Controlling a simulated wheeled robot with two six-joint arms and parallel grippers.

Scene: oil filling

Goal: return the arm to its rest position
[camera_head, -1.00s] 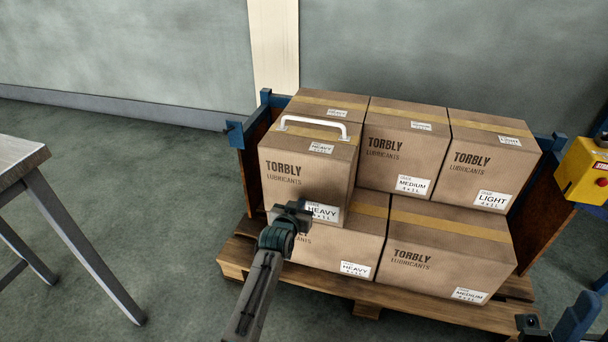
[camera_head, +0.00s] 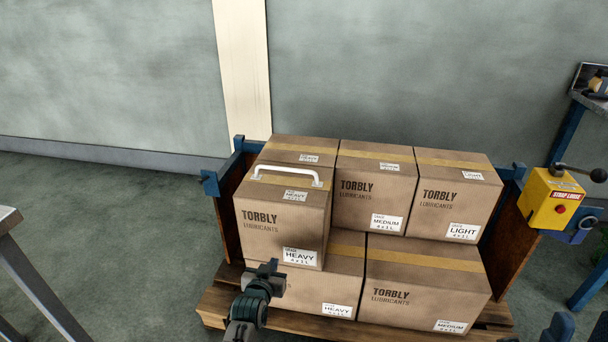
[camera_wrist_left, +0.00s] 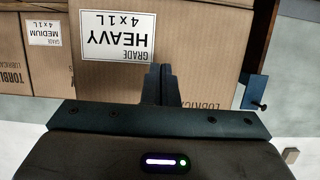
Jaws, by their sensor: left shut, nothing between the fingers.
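My left gripper (camera_head: 268,272) is at the lower middle of the head view, in front of the stacked boxes. In the left wrist view its two dark fingers (camera_wrist_left: 161,85) are together with nothing between them. They overlap the lower part of a carton labelled HEAVY (camera_wrist_left: 108,45); I cannot tell whether they touch it. In the head view this heavy carton (camera_head: 283,225) sits at the front left of the upper layer and has a white handle (camera_head: 287,171) on top.
Several TORBLY cartons, including a MEDIUM one (camera_head: 372,190) and a LIGHT one (camera_head: 455,197), are stacked on a wooden pallet (camera_head: 212,308) between blue posts. A table (camera_head: 38,285) is at the left. Floor between is clear.

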